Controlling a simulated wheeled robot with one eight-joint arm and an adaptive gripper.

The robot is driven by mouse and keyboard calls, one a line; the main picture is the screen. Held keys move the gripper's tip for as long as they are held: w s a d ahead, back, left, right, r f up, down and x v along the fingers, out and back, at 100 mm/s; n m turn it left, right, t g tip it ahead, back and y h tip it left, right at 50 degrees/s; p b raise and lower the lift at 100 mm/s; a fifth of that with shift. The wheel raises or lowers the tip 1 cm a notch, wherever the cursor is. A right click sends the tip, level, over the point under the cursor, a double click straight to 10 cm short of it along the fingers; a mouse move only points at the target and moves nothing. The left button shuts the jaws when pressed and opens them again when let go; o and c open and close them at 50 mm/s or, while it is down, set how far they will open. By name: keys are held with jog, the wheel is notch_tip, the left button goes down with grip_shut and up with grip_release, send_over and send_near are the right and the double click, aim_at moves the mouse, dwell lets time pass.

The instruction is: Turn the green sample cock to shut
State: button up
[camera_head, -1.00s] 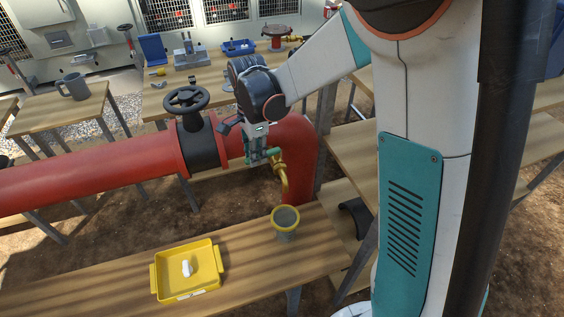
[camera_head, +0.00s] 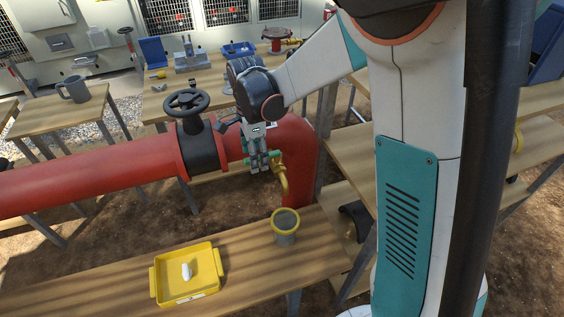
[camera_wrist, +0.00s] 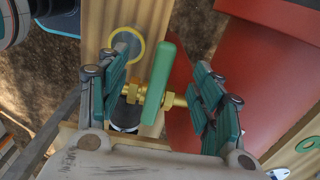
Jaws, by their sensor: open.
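The green sample cock handle (camera_wrist: 161,80) sits on a brass body (camera_wrist: 172,100) in the wrist view. It stands between the two teal-padded fingers of my gripper (camera_wrist: 160,98), with a gap on each side. My gripper is open around it and no finger visibly touches the handle. In the head view my gripper (camera_head: 259,166) points down at the brass spout (camera_head: 283,181) on the red pipe's end; the green handle there is partly hidden by the fingers.
The red pipe (camera_head: 90,174) carries a black handwheel (camera_head: 186,101). A yellow-rimmed cup (camera_head: 285,234) stands on the bench below the spout. A yellow tray (camera_head: 205,254) with a white item lies to its left. More tables stand behind.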

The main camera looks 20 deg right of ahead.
jog(key=shift+r+p, duration=2.2)
jog(key=shift+r, duration=1.35)
notch_tip(320, 180, up, 12)
jog(key=s+d+f+n+t+b, duration=0.3)
jog(key=s+f+n+b, duration=0.1)
jog(key=s+n, duration=0.5)
jog(key=s+d+f+n+t+b, duration=0.3)
jog(key=s+n, duration=0.5)
jog(key=s, duration=0.4)
notch_tip(320, 180, down, 4)
jog(key=shift+s+d+r+n+t+b, duration=0.2)
jog(key=shift+n+t+b, duration=0.3)
jog(key=shift+b, duration=0.6)
